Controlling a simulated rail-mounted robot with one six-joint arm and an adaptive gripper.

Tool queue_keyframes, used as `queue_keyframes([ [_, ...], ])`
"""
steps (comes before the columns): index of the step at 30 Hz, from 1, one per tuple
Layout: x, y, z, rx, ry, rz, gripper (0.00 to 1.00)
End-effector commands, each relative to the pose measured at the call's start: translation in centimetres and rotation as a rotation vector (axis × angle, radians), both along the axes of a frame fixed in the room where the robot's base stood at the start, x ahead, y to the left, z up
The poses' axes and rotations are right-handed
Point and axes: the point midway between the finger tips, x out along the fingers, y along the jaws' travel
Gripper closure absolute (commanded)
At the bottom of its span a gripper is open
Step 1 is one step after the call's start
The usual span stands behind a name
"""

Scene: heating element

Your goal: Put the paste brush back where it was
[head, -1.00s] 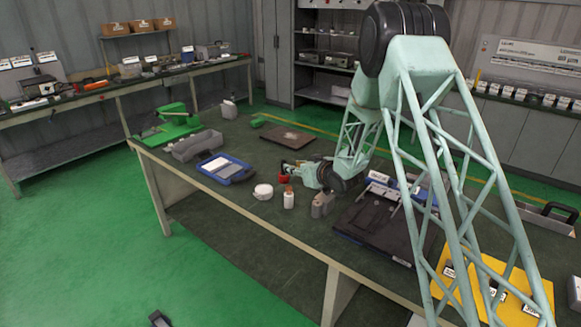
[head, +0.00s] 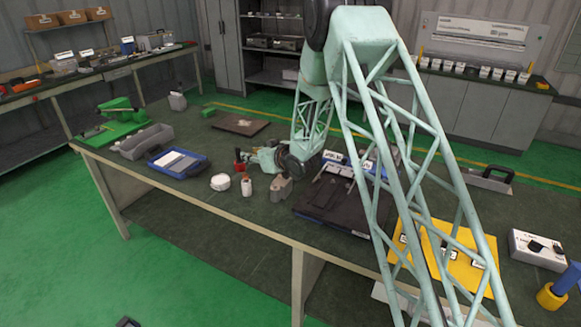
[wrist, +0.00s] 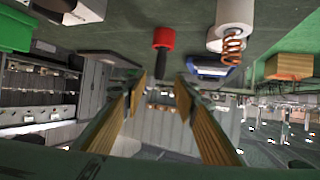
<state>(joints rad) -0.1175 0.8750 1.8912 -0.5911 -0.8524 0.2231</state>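My gripper (wrist: 159,88) is open, its two wood-coloured fingers apart with nothing between them. In the head view my gripper (head: 254,158) is low over the green bench, pointing left. A small red cup-like thing (head: 240,167) is just beyond its fingertips. In the upside-down wrist view this red thing (wrist: 163,38) stands on the bench with a dark stem, apart from the fingers. The stem may be the paste brush, but I cannot tell. A white bottle (head: 247,187) stands nearer the front edge; in the wrist view a white container with a copper coil (wrist: 234,30) shows.
A white round tub (head: 220,182), a grey block (head: 281,188) and a blue tray (head: 178,163) are near my gripper. A dark plate (head: 335,203) lies right. A brown board (head: 240,124) lies behind. The bench's front edge (head: 200,213) is close; bare bench lies between tray and board.

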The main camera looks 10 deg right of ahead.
Motion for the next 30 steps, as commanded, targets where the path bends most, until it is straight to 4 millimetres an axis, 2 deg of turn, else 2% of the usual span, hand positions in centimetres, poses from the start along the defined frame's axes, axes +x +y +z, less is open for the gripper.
queue_keyframes([
  [8, 0.0, -0.1, 0.2, -0.001, 0.0, -0.002, 0.73],
  [14, -0.2, -0.9, 1.5, -0.017, 0.006, -0.018, 0.73],
  [20, -0.7, -2.7, 4.4, -0.05, 0.02, -0.053, 0.73],
  [30, -2.9, -6.7, 9.9, -0.114, 0.062, -0.132, 0.73],
])
